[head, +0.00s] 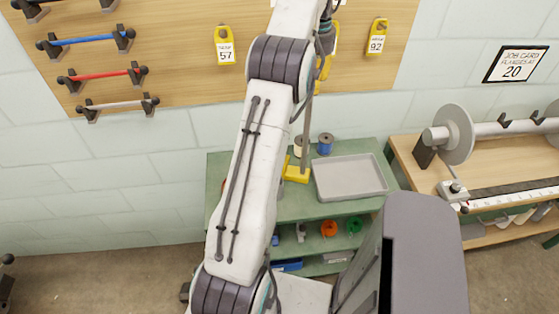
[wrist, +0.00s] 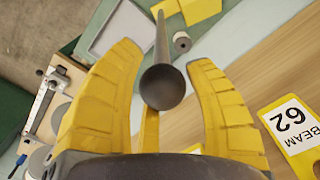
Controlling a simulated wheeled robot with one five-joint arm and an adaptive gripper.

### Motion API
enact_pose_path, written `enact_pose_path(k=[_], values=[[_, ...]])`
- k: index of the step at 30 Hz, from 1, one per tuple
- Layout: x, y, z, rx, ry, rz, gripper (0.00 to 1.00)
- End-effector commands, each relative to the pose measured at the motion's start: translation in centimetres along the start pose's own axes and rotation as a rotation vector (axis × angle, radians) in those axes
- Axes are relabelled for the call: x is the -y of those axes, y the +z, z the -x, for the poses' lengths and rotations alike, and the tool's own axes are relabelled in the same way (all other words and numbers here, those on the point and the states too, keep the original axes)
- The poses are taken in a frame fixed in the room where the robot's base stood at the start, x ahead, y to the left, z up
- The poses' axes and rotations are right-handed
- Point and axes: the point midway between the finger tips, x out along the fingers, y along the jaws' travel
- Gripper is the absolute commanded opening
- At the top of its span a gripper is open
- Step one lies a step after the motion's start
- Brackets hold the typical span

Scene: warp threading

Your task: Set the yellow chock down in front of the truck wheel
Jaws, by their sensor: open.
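A yellow block (head: 297,175), which looks like the chock, rests on the green bench left of the grey tray, partly hidden by my arm. In the wrist view a yellow block (wrist: 201,9) shows at the top edge, beyond the fingertips. My gripper (head: 323,68) is up by the wooden board, mostly hidden by my arm. In the wrist view my gripper (wrist: 163,57) is open, its yellow fingers wide apart. A dark ball-ended rod (wrist: 163,85) lies in the gap, with space visible on both sides. No truck wheel is in view.
A grey tray (head: 350,178) and spools (head: 325,144) are on the green bench (head: 230,168). Yellow tags (head: 225,45) and coloured rods (head: 105,76) hang on the board. A wooden bench (head: 490,160) stands right.

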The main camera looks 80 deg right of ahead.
Motion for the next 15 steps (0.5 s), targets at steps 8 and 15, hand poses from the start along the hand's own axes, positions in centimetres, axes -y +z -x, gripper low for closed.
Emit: enact_pose_path(k=[8,15], values=[[0.2,-0.2,-3.0,0.003,0.0,0.0,0.47],[0.2,-0.2,-4.9,0.002,0.0,0.0,0.47]])
